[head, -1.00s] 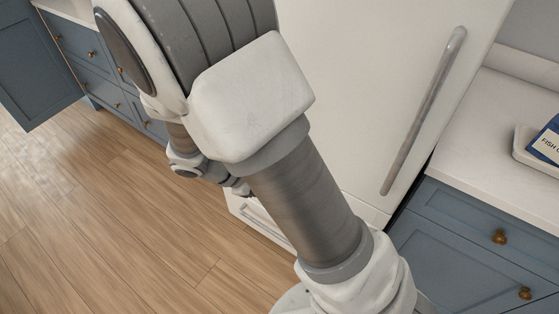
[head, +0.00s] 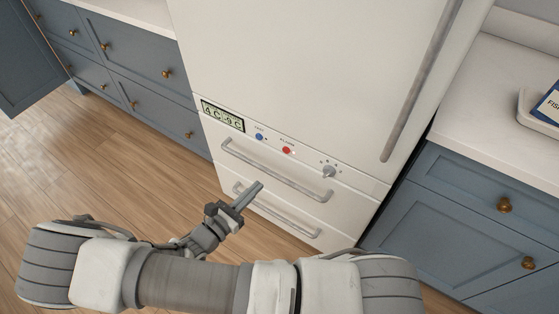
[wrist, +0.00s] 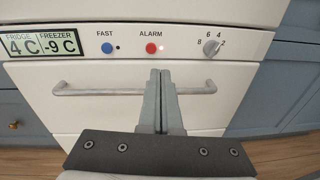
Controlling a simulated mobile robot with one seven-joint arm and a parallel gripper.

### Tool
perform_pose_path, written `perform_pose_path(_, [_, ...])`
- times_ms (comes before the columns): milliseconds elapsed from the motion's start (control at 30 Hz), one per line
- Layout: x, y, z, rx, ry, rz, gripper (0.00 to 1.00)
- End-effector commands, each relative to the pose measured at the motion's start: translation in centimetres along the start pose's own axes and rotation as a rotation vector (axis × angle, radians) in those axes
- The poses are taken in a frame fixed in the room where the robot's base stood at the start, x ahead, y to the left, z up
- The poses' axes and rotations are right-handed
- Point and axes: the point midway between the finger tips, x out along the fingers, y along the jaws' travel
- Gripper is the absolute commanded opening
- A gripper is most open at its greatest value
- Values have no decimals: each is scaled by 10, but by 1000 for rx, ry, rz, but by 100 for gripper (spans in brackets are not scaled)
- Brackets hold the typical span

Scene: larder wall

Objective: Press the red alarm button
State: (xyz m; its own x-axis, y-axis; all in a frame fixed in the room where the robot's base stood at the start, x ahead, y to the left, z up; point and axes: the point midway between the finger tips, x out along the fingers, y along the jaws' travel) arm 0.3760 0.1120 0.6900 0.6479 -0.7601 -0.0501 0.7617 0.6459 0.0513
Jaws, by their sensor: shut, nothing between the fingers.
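The red alarm button (head: 286,150) is on the white fridge's control strip, between the blue button and the knob. My gripper (head: 257,186) is shut and empty, in front of the upper freezer drawer and below the button in the head view. In the wrist view my gripper's fingertips (wrist: 160,73) are together, just below the button in the picture. They look apart from the panel. Nothing hides the button.
A blue FAST button (wrist: 107,48) and a numbered knob (wrist: 212,47) flank the red one. A display (head: 222,116) reads 4 C and -9 C. Drawer handles (head: 277,172) stick out below the strip. Blue cabinets (head: 130,65) stand left and right of the fridge.

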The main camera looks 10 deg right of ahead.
Motion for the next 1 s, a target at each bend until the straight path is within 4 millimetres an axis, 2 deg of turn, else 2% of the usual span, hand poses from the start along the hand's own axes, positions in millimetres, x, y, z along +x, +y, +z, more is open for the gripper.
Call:
perform_pose_path(33, [-1,1,-7,-18,-17,26,0])
perform_pose_path(200, [-2,5,-14,-50,-46,75,0])
perform_pose_path(667, [0,5,-15,-54,-49,81,0])
perform_pose_path(867, [26,7,-15,-55,-51,78,0])
perform_pose_path(1000, [56,9,-14,-55,-51,77,0])
